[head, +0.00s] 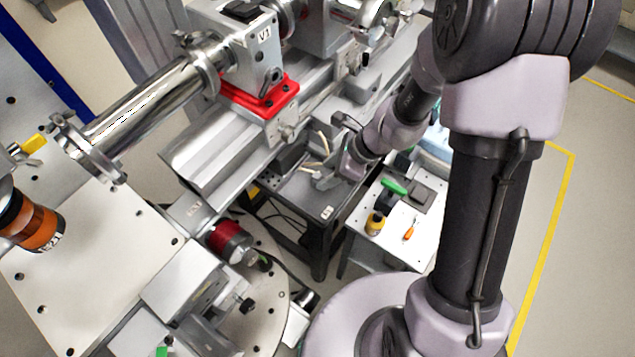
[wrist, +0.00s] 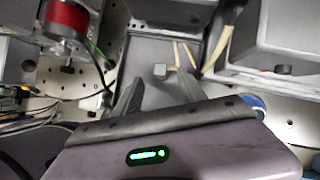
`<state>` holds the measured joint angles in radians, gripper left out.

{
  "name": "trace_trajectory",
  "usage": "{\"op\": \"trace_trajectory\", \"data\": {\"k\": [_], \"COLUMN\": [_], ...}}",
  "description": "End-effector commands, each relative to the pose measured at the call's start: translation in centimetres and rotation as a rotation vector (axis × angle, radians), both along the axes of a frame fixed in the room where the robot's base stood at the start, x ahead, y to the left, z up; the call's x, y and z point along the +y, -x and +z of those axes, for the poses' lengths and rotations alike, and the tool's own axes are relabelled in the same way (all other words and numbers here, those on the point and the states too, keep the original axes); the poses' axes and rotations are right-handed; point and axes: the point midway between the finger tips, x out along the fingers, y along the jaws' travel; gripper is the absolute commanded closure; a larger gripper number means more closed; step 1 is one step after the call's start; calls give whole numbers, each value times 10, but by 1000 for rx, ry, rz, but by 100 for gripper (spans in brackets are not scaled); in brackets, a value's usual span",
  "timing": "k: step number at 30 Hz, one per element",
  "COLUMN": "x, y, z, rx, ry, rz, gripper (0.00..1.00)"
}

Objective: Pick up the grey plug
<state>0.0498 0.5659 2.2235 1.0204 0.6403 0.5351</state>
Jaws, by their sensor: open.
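My gripper (wrist: 160,79) is open and empty. Its two fingers point toward the plug, one to each side in the picture; the height between them is hard to tell. In the head view my gripper (head: 322,182) is low over the dark cart (head: 300,205), and I cannot make out the plug there for certain. A small light block (head: 327,212) sits near the cart's front corner.
Cream cables (wrist: 218,52) lie right of the plug, beside a large grey box (wrist: 285,35). A red-topped cylinder (wrist: 65,18) stands at left. In the head view, a white table (head: 395,245) with a green-handled tool (head: 394,186) and a screwdriver (head: 409,230) adjoins the cart.

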Motion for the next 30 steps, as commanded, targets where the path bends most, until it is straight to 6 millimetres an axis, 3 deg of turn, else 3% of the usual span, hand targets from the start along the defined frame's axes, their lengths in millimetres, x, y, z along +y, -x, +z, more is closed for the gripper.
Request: {"op": "trace_trajectory", "data": {"k": [7, 14, 21, 30], "x": [22, 25, 25, 25], "y": [-8, -9, -9, -9], "z": [-40, -41, -40, -40], "rx": [0, 0, -1, -1], "ry": [1, 1, 1, 1], "rz": [4, 1, 2, 2], "gripper": [51, 51, 98, 100]}}
